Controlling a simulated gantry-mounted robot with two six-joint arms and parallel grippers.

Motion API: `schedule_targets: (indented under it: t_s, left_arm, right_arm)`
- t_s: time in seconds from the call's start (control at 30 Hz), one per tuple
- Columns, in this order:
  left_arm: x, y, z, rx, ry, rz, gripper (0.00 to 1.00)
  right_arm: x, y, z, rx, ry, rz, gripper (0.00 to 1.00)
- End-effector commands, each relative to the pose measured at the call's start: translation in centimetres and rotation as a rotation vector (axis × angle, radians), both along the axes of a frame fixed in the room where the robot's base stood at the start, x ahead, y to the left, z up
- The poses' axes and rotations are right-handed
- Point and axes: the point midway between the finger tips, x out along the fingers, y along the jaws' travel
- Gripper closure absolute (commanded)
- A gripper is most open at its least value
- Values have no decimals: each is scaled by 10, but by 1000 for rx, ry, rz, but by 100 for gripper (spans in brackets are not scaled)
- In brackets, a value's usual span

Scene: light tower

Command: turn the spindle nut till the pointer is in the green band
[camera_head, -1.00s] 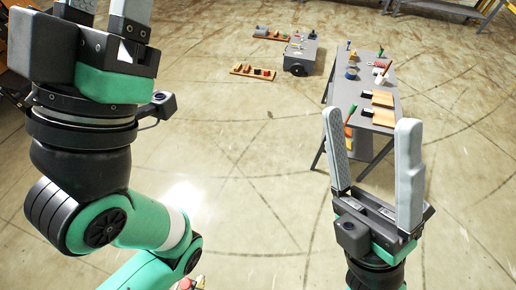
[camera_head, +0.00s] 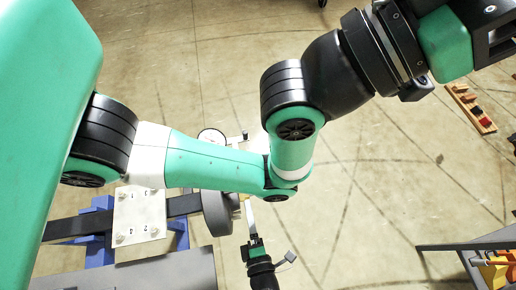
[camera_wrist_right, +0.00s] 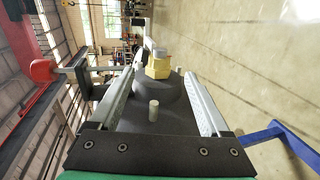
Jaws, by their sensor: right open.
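The yellow spindle nut (camera_wrist_right: 158,68) shows in the right wrist view, in front of a dark grey round flange (camera_wrist_right: 170,98) with pale studs. My right gripper (camera_wrist_right: 159,74) is open, its two fingers reaching toward the nut with a visible gap on each side. A white round dial (camera_head: 211,137) shows partly behind my left arm; no pointer or green band can be made out. My left gripper (camera_head: 488,35) is cut off at the upper right, fingers out of frame.
A grey table edge (camera_head: 445,247) is at lower right. A wooden strip with blocks (camera_head: 470,108) lies at right. My left arm crosses the middle.

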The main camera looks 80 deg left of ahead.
Motion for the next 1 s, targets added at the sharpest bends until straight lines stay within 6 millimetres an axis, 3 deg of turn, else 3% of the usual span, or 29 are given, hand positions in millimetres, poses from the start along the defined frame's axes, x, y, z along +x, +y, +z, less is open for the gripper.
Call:
schedule_targets:
  t_s: [0.4,0.57,0.83,1.0]
  left_arm:
    - [0,0,-33,0,1,0,50]
    - [0,0,-36,0,1,0,50]
    - [0,0,-36,0,1,0,50]
    - [0,0,-36,0,1,0,50]
  right_arm:
    - [-11,84,-25,4,-4,3,19]
    - [-13,98,-26,4,-4,0,19]
    - [-13,100,-26,3,-2,-1,19]
    - [-13,100,-26,3,-2,-1,50]
